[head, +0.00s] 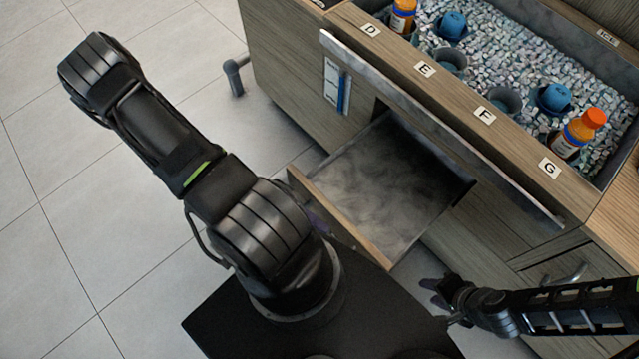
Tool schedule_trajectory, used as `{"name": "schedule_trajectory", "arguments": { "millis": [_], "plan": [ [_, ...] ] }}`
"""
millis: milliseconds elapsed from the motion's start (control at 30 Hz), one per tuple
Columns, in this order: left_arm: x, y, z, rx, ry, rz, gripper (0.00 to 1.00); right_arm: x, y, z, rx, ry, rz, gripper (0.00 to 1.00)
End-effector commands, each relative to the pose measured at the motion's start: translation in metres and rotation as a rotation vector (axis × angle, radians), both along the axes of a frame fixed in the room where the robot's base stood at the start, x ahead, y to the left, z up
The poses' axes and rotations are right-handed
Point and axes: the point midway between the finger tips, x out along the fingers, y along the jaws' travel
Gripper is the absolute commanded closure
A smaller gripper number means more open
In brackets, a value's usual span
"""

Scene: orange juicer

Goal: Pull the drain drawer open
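The drain drawer (338,215) is pulled out of the cabinet below the counter. Its wooden front stands well clear of the cabinet face, and its grey, cloudy-looking floor (395,185) is exposed and empty. My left arm crosses in front of the drawer's left end and hides part of its front. My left gripper is not in view. My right gripper (432,292) is low, to the right of the drawer front and apart from it. Its small dark fingers look spread, with nothing seen between them.
A long ledge (440,125) juts out above the drawer. The counter bin (480,45) holds grey chips, blue-topped items, dark cups and orange-capped bottles (580,130), beside labels D to G. Another handled cabinet front (565,270) is at right. Tiled floor (100,240) is clear at left.

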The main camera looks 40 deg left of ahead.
Motion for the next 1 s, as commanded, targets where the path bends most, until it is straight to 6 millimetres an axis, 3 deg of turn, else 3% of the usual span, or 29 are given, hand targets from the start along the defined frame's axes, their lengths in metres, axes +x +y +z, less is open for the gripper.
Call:
{"name": "schedule_trajectory", "arguments": {
  "millis": [200, 333, 1000],
  "plan": [
    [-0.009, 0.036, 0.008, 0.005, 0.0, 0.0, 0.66, 0.0, 0.0, 0.003, 0.0, 0.0, 0.0, 0.64],
    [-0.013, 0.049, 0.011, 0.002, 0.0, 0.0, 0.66, 0.0, 0.0, 0.003, 0.0, 0.0, 0.0, 0.64],
    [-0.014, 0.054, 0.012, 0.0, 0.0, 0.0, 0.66, 0.0, 0.0, 0.003, 0.0, 0.0, 0.0, 0.64]
  ]
}}
